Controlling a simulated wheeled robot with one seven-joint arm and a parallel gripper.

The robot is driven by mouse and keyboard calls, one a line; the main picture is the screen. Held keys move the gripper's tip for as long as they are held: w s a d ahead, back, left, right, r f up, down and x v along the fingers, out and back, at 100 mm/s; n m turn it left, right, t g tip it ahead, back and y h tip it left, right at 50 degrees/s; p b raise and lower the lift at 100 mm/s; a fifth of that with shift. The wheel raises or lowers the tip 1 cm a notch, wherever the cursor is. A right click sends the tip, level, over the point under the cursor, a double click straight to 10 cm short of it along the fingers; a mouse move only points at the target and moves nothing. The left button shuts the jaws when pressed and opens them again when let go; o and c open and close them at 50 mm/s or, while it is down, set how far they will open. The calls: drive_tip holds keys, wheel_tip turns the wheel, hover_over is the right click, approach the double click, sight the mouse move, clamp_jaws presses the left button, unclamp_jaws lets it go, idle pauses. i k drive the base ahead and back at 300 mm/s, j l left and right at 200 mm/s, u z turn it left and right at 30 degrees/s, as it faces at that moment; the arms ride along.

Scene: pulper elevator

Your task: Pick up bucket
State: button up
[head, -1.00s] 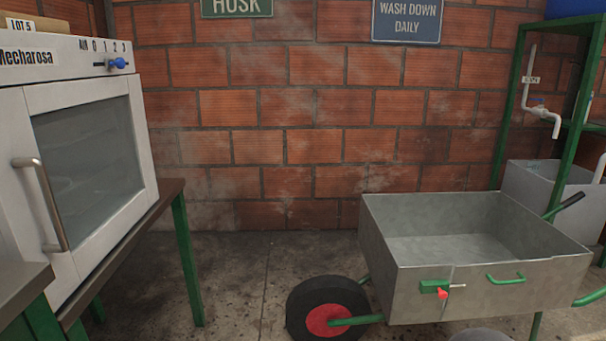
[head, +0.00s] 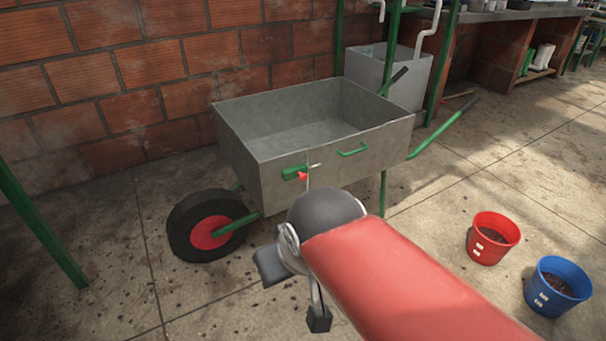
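A red bucket (head: 489,252) stands upright on the concrete floor at the right, with dark contents and small white labels on its side. A blue bucket (head: 541,296) stands close beside it, nearer to me, also with dark contents and white labels. My gripper (head: 295,292) is at the lower middle, left of both buckets and well apart from them. Its two dark fingertips are spread, with nothing seen between them. My red arm link hides part of the floor between the gripper and the buckets.
A grey metal wheelbarrow (head: 285,188) with a red-hubbed black wheel (head: 205,225) stands just behind my gripper. A grey tub (head: 389,75) stands at the brick wall. A green post (head: 40,225) is at the left. The floor right of the wheelbarrow is mostly clear.

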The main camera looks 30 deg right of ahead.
sight(557, 285)
drive_tip(key=z, duration=2.9)
